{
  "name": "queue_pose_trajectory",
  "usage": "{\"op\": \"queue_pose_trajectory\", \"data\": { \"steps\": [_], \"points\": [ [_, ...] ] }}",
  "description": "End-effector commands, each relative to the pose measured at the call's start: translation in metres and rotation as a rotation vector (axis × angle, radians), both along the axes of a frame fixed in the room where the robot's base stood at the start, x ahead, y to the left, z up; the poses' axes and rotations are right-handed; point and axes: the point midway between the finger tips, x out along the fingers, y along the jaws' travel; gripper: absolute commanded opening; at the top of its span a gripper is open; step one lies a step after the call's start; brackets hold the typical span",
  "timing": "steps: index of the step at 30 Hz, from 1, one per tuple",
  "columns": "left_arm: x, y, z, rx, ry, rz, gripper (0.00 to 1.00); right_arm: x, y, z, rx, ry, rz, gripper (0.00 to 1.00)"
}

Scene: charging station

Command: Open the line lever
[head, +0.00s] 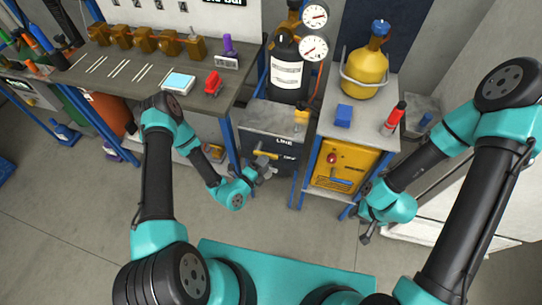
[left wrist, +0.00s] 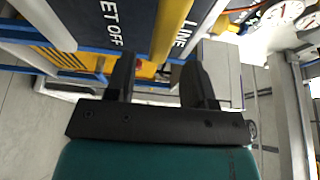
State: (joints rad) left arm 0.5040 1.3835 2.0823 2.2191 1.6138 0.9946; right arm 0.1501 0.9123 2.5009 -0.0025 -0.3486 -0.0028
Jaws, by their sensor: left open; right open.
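The dark LINE panel (head: 284,142) is on the front of the grey cabinet in the middle of the head view. A yellow lever (head: 266,154) lies across it, roughly level. My left gripper (head: 264,169) is open close in front of the panel, just below the lever. In the left wrist view, the lever (left wrist: 171,28) runs up the picture beside the LINE lettering, beyond the open fingers (left wrist: 160,80). I cannot tell whether the fingers touch it. My right gripper (head: 366,234) is open, hanging low at the right, away from the panel.
A yellow panel (head: 341,168) with a red knob and blue handle stands right of the LINE panel. Gas cylinders with gauges (head: 314,47) stand behind. A workbench (head: 105,83) fills the left. A blue block (head: 343,115) and red bottle (head: 394,119) sit on the right cabinet.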

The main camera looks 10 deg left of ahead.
Motion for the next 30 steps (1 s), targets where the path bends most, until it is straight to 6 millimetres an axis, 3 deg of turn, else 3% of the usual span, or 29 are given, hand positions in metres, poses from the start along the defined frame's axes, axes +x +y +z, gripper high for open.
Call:
{"op": "queue_pose_trajectory", "data": {
  "steps": [9,20,30],
  "points": [
    [0.038,-0.019,0.0,0.001,-0.003,-0.001,0.49,0.0,0.0,0.0,0.0,0.0,0.0,0.43],
    [0.043,-0.021,0.0,0.0,0.0,0.0,0.49,0.0,0.0,0.0,0.0,0.0,0.0,0.43],
    [0.043,-0.021,0.0,0.0,0.0,0.0,0.18,0.0,0.0,0.0,0.0,0.0,0.0,0.43]
  ]
}}
